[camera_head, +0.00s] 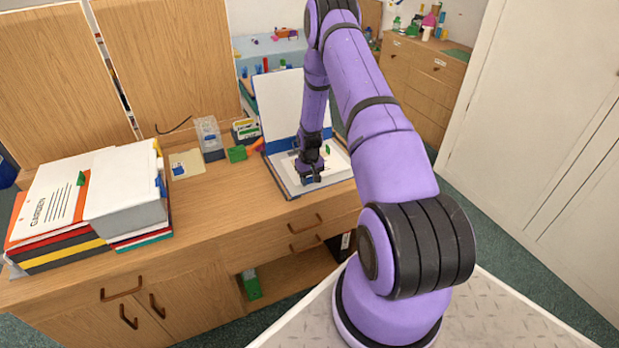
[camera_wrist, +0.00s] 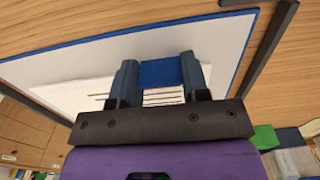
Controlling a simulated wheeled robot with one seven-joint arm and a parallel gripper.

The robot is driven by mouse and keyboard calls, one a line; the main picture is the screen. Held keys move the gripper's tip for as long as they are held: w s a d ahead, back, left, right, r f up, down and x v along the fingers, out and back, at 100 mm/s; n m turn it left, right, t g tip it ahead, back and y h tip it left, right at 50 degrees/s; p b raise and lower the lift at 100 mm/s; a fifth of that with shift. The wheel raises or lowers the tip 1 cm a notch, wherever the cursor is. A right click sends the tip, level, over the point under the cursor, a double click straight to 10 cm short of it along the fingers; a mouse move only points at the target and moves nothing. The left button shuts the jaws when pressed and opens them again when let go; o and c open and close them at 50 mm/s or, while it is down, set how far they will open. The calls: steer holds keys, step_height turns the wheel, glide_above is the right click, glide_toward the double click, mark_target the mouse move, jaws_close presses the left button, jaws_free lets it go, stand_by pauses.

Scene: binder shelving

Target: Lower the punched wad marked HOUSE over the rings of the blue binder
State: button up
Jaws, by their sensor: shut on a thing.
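The blue binder (camera_head: 283,186) lies open on the cabinet top, its white inside showing and its far cover standing up. Its blue edge also crosses the wrist view (camera_wrist: 252,38). My gripper (camera_head: 312,176) is over the binder and points down. In the wrist view my gripper (camera_wrist: 160,82) is shut on a blue tab (camera_wrist: 160,72) of the white wad (camera_wrist: 75,96). Black printed lines show on the wad by the fingers, but I cannot read the word HOUSE. The wad is over the binder's inside. I cannot make out the rings or whether the wad touches them.
A tall stack of binders and wads (camera_head: 125,190), one marked GARDEN, stands at the left of the cabinet top (camera_head: 225,195). A clear holder (camera_head: 209,138), a green block (camera_head: 237,153) and an orange object (camera_head: 258,145) stand between it and the binder.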

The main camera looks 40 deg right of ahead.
steer(key=shift+f, duration=0.25)
steer(key=o, duration=0.9)
steer(key=shift+r, duration=0.1)
steer(key=shift+r, duration=2.95)
